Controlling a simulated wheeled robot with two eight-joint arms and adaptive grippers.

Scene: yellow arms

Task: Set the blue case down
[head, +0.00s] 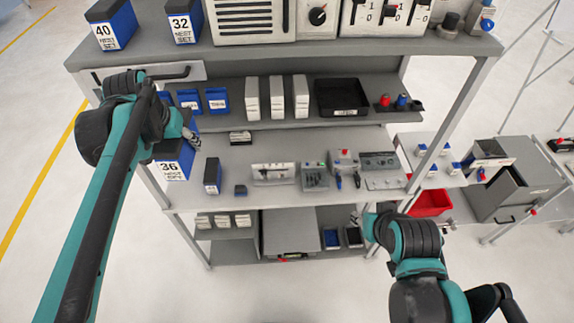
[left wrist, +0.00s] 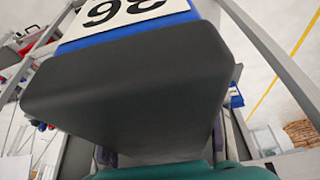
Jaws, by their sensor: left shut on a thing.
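The blue case (head: 172,165) has a white label with a large 36 and a dark top. It is at the left end of the rack's middle shelf (head: 225,150), in front of the left post. My left gripper (head: 190,132) is shut on it, its fingers mostly hidden by the arm and case. In the left wrist view the case (left wrist: 125,95) fills the middle, label upside down at the top. I cannot tell whether it touches the shelf. My right gripper (head: 362,216) is low by the rack's right front; its fingers are too small to read.
Cases marked 40 (head: 111,24) and 32 (head: 183,22) stand on the top shelf. A small dark case (head: 212,176) and instruments (head: 316,177) are on the middle shelf. A black tray (head: 343,97) is above. A red bin (head: 430,203) is at right.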

